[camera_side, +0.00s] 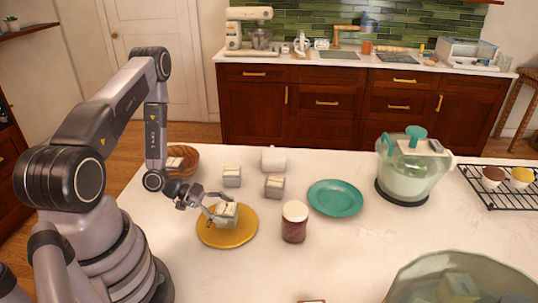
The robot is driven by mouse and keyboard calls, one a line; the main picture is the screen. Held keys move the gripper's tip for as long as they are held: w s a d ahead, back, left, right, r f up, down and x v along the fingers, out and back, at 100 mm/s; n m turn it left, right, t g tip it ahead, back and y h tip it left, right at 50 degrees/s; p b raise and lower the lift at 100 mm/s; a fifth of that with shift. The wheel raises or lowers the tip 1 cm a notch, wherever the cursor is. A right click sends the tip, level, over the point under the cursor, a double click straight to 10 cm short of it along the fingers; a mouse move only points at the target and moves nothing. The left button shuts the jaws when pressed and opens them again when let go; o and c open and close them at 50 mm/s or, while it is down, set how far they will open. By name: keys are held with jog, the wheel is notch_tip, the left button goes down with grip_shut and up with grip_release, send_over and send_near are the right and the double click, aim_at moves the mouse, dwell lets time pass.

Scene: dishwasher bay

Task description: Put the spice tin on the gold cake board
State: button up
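The gold cake board (240,239) is a round, flat disc on the white counter in front of my arm. A small pale spice tin (228,218) with a light top is at the board, over its middle. My gripper (217,211) comes in from the left at the tin, with its fingers at the tin's near-left side. I cannot tell whether the fingers press on the tin or stand apart from it. I also cannot tell whether the tin's base touches the board, as the fingers partly cover it.
Similar tins stand behind the board (232,178) (274,190), and another is by the wooden bowl (189,158). A white mug (273,160), dark red jar (294,228), teal plate (335,198) and blender-like appliance (405,178) stand nearby. A clear bowl (410,275) is front right.

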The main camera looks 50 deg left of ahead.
dwell(0.3)
